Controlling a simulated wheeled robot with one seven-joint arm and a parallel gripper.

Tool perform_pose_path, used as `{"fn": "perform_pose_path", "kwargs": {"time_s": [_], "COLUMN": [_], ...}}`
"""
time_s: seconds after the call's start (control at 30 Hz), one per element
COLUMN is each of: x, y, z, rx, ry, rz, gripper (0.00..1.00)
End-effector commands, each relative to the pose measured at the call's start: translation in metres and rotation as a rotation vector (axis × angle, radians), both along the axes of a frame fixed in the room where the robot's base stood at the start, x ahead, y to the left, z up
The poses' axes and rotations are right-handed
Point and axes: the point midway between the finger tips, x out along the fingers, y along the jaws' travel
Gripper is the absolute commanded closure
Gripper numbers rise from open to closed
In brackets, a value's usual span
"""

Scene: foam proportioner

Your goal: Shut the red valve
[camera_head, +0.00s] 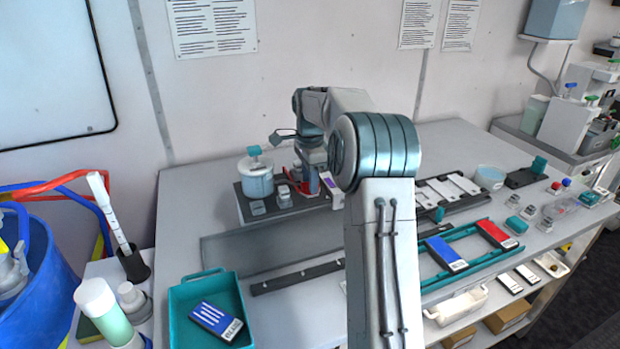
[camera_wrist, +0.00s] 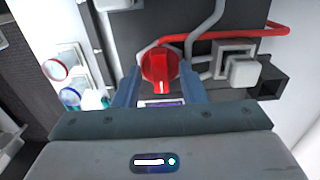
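The red valve (camera_wrist: 160,64) is a round red knob with a ridge and a white mark pointing toward my gripper, seen in the wrist view. My gripper (camera_wrist: 160,78) has its two blue-grey fingers apart, one on each side of the knob. I cannot tell whether either finger touches it. A red pipe (camera_wrist: 230,34) runs from behind the knob to the right. In the head view my gripper is at the small apparatus at the back of the bench, and the knob cannot be made out behind my arm.
A lidded canister (camera_head: 256,178) stands close left of my gripper on a dark base. A grey square fitting (camera_wrist: 243,71) lies right of the knob. A teal tray (camera_head: 180,312) and labelled blue and red blocks (camera_head: 446,254) lie on the bench. Its front middle is mostly clear.

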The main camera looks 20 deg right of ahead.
Motion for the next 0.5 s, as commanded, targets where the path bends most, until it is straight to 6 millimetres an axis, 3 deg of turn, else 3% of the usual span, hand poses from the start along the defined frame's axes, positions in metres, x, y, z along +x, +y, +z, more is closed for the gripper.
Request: {"fn": "perform_pose_path", "kwargs": {"time_s": [0.17, 0.3, 0.33, 0.5], "x": [0.0001, 0.0002, 0.0001, 0.0001], "y": [0.0000, 0.0000, 0.0000, 0.0001], "z": [-0.0002, -0.0001, -0.0001, 0.0001], "rx": [0.000, 0.000, 0.000, 0.000], "ry": [0.000, 0.000, 0.000, 0.000], "rz": [0.000, 0.000, 0.000, 0.002], "gripper": [0.63, 0.96, 1.00, 1.00]}}
